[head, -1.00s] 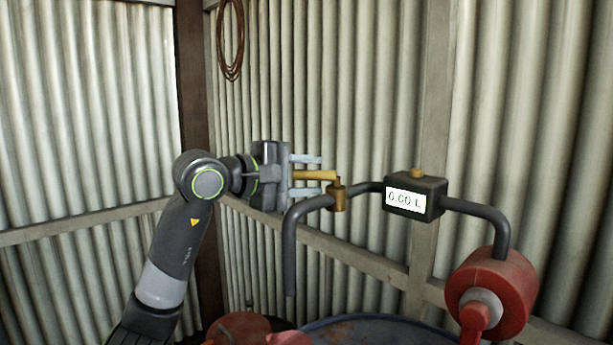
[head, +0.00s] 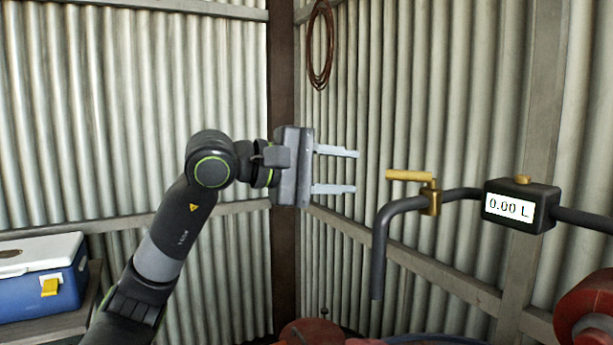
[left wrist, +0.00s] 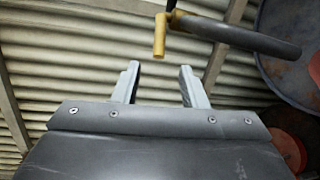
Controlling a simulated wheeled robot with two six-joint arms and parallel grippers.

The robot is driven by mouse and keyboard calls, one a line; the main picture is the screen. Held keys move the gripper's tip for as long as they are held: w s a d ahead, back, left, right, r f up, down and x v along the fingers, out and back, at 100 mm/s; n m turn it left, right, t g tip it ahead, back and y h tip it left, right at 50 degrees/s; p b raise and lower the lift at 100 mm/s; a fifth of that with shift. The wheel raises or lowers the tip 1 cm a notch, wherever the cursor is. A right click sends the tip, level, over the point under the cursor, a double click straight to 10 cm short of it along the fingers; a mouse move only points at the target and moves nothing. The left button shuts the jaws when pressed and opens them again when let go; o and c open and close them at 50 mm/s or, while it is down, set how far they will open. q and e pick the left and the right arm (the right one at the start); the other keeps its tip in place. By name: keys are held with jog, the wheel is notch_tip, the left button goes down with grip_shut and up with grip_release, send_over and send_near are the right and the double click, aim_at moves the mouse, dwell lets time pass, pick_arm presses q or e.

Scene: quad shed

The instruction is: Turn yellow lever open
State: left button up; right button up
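The yellow lever (head: 408,175) sticks out to the left from a brass valve (head: 431,199) on a dark bent pipe (head: 391,222) in the head view. My left gripper (head: 354,171) is open and empty, left of the lever with a gap between its fingertips and the lever's end. In the left wrist view the lever (left wrist: 159,36) lies beyond the two spread fingers (left wrist: 160,76), touching neither. My right gripper is not in view.
A meter box (head: 520,205) reading 0.00 L sits on the pipe, right of the valve. A red pump part (head: 590,310) is at the lower right. A blue cooler (head: 40,278) stands at the far left. A coiled cable (head: 320,45) hangs on the corrugated wall.

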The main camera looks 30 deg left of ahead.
pick_arm(q)
jog(key=shift+b+v, duration=0.9)
jog(key=shift+v, duration=1.9)
